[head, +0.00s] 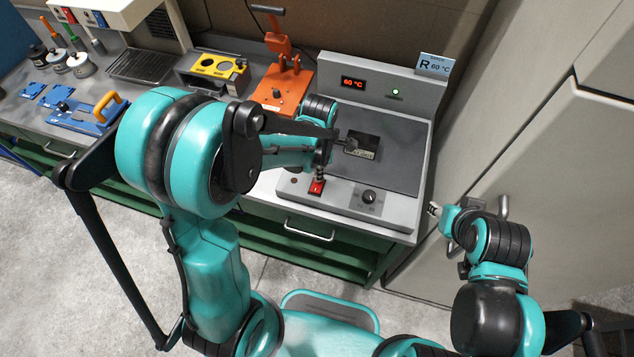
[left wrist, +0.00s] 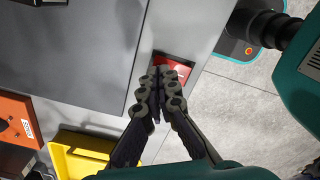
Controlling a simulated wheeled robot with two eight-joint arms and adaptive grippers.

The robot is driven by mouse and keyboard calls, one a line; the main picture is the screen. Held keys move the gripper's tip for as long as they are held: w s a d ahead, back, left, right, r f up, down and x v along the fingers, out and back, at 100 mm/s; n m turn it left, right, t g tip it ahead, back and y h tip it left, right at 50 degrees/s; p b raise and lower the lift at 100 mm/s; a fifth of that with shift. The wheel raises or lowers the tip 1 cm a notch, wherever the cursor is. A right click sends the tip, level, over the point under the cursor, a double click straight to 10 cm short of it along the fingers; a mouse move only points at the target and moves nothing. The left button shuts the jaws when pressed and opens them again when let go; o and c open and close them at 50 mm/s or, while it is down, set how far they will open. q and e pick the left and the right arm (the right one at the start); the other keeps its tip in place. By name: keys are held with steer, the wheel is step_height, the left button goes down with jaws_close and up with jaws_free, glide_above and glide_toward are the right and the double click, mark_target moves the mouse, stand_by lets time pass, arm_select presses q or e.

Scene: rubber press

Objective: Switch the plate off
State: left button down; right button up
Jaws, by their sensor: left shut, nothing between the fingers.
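The hot plate (head: 393,160) has a dark grey top and a back panel. Its red display (head: 353,83) reads 60 °C and a small light (head: 395,91) beside it is lit. A red switch (head: 316,187) sits on the front strip, left of a black knob (head: 369,196). My left gripper (head: 322,166) is shut and empty, pointing down just above the switch. In the left wrist view its closed fingertips (left wrist: 164,84) overlap the red switch (left wrist: 174,66); I cannot tell whether they touch it. My right gripper (head: 437,210) is by the cabinet, its fingers unclear.
A dark metal piece (head: 362,146) lies on the plate. A blue tool (head: 85,116) lies further left. A grey cabinet (head: 530,150) closes off the right side.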

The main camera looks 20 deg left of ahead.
arm_select(q)
steer(key=shift+r+p, duration=1.8)
steer(key=shift+r, duration=1)
steer(key=shift+s+a+m+b, duration=0.1)
steer(key=shift+s+m+b, duration=0.05)
steer(key=shift+m+b, duration=0.35)
steer(key=s+a+m+t+b, duration=0.2)
steer(key=s+m+b, duration=0.3)
steer(key=m, duration=0.6)
steer(key=s+a+f+m+t+b, duration=0.1)
steer(key=s+a+m+t+b, duration=0.1)
steer(key=s+m+t+b, duration=0.3)
steer(key=m+b, duration=0.3)
steer(key=m, duration=0.3)
steer(key=shift+a, duration=0.25)
steer(key=shift+f, duration=0.1)
